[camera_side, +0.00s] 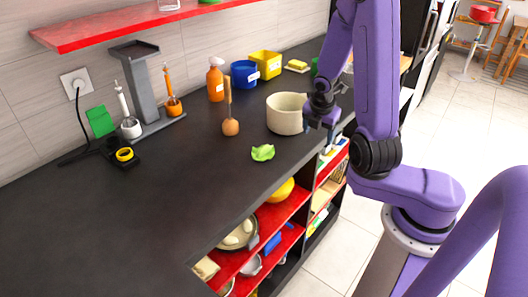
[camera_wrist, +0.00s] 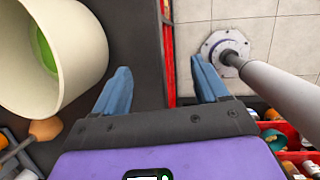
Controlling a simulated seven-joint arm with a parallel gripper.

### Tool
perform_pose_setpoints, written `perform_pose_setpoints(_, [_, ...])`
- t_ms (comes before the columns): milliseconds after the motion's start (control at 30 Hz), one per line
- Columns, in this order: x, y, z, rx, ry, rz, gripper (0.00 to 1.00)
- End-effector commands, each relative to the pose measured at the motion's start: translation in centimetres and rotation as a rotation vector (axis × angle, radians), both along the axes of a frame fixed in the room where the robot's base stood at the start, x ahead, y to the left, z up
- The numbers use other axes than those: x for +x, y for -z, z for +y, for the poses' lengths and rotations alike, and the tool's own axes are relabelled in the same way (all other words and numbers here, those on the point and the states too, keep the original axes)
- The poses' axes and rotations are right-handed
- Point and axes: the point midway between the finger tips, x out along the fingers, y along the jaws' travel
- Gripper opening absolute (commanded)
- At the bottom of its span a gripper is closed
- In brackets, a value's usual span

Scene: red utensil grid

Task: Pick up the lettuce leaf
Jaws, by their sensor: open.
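The lettuce leaf (camera_side: 263,153) is a small bright green, curled piece lying on the dark counter near its front edge in the side view. I cannot make it out in the wrist view. My gripper (camera_side: 322,122) is beyond the leaf and to its right, beside the cream pot (camera_side: 286,114), above the counter's front edge. In the wrist view my gripper (camera_wrist: 163,88) has its two blue fingers wide apart with nothing between them. The leaf and gripper are clearly apart.
The pot (camera_wrist: 92,45) stands close left of my fingers in the wrist view, with something green inside. An orange bottle (camera_side: 215,84) and blue and yellow containers stand farther back. The counter's left part (camera_side: 130,220) is clear.

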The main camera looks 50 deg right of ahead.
Motion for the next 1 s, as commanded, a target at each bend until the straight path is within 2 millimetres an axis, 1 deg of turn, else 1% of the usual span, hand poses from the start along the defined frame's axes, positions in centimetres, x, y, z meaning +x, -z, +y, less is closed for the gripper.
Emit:
perform_pose_setpoints(33, [-0.8, 0.4, -0.4, 0.002, -0.010, 0.009, 0.73])
perform_pose_setpoints(267, [-4.3, 2.1, -1.8, 0.016, -0.060, 0.027, 0.73])
perform_pose_setpoints(367, [-5.5, 3.5, -2.1, 0.053, -0.033, -0.013, 0.73])
perform_pose_setpoints(467, [-6.4, 5.4, -1.6, 0.135, 0.051, -0.106, 0.73])
perform_pose_setpoints(567, [-6.9, 7.3, -0.2, 0.266, 0.174, -0.232, 0.73])
perform_pose_setpoints(600, [-7.1, 7.8, 0.5, 0.328, 0.231, -0.287, 0.73])
perform_pose_setpoints(667, [-7.2, 8.4, 1.8, 0.434, 0.319, -0.375, 0.73])
perform_pose_setpoints(733, [-7.1, 8.6, 3.6, 0.573, 0.433, -0.480, 0.73])
perform_pose_setpoints(867, [-6.7, 7.4, 6.7, 0.863, 0.647, -0.677, 0.73])
perform_pose_setpoints(900, [-6.6, 6.7, 7.5, 0.955, 0.709, -0.734, 0.73])
perform_pose_setpoints(1000, [-6.3, 4.7, 8.9, 1.169, 0.838, -0.860, 0.73])
